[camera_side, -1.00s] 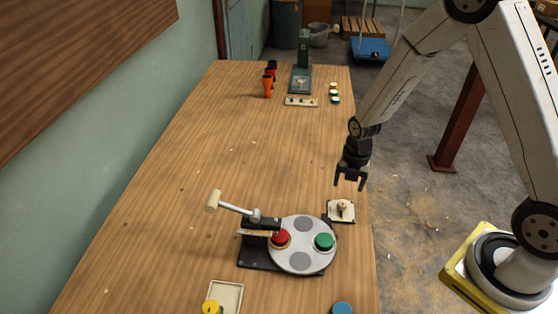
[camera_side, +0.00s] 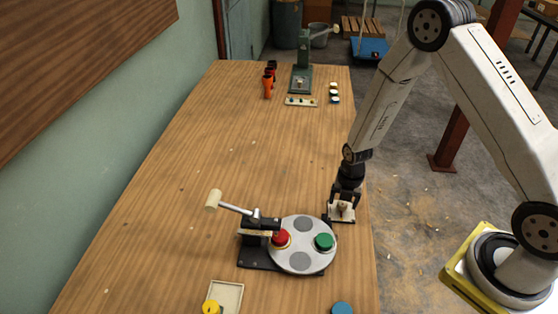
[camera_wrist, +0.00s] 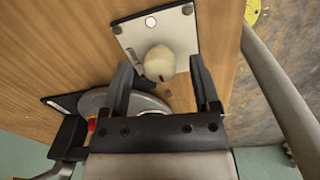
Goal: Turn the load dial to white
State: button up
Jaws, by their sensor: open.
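The load dial is a cream knob (camera_wrist: 159,63) on a small pale plate (camera_wrist: 128,37) near the table's right edge. The knob has a small red mark on its near side. The plate carries a white spot (camera_wrist: 150,21) and a dark spot (camera_wrist: 187,9), plus small lettering. In the side view the plate (camera_side: 342,218) shows under my gripper (camera_side: 344,207), which partly hides the knob. My gripper is open and points down, low over the dial. In the wrist view its fingers (camera_wrist: 160,66) lie left and right of the knob, with gaps showing.
A round grey turntable (camera_side: 302,261) with a red drum piece (camera_side: 281,239) and a green one (camera_side: 324,242) stands close by at the left. A tray (camera_side: 227,296) and blue disc (camera_side: 342,308) lie in front. The table middle is clear.

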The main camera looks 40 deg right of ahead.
jog(key=shift+f, duration=0.1)
grip_shut()
